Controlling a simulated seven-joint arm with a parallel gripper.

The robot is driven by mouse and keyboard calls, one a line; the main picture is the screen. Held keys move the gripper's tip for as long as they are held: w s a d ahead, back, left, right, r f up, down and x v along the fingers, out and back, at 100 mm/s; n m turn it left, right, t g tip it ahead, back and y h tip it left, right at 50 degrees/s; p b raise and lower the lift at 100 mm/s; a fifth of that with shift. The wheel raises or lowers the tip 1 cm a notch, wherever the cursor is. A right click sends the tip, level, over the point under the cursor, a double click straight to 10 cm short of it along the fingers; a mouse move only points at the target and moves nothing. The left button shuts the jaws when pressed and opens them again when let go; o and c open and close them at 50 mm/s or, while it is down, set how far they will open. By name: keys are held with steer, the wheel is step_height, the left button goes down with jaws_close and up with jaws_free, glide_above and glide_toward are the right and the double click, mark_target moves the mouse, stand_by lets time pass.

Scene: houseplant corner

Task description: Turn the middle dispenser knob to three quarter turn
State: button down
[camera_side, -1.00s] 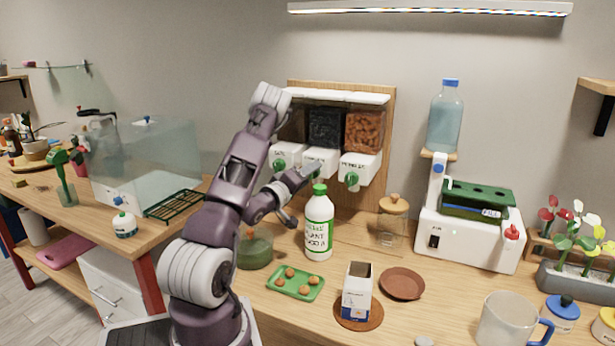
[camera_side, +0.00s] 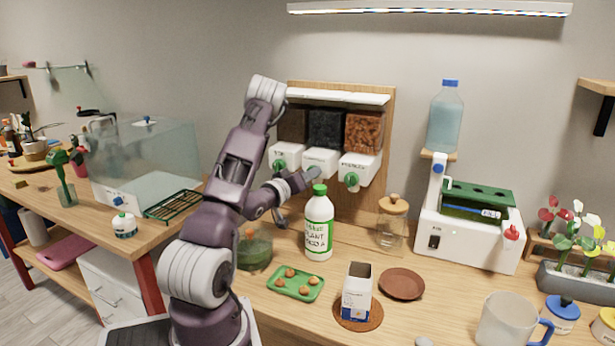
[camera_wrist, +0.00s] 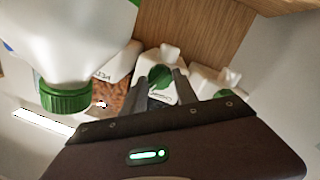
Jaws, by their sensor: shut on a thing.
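The dispenser rack holds three white dispensers with green knobs on a wooden backboard. The middle dispenser (camera_side: 320,160) has a dark-filled bin; in the wrist view it is the white body (camera_wrist: 171,62) in the centre. Its green middle knob (camera_wrist: 159,76) shows there between my fingers; in the side view it is hidden by my gripper (camera_side: 310,178). My gripper (camera_wrist: 162,83) is shut on this knob. The exact turn of the knob cannot be told. The left knob (camera_side: 279,164) and right knob (camera_side: 351,180) are free of my gripper.
A white plant-food bottle (camera_side: 319,228) with a green cap stands close below my gripper and looms at the left of the wrist view (camera_wrist: 80,35). A green pot (camera_side: 254,252), a green tray (camera_side: 295,284) and a glass jar (camera_side: 391,230) stand nearby.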

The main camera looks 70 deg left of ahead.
steer(key=c, duration=1)
jaws_free()
steer(key=shift+o, duration=0.2)
steer(key=shift+s, duration=0.1)
steer(key=v, duration=0.7)
steer(key=n, duration=0.4)
steer(key=shift+w+a+f, duration=0.1)
steer(key=shift+w+f, duration=0.2)
steer(key=shift+f, duration=0.05)
steer(key=x, duration=0.7)
steer(key=shift+r, duration=0.2)
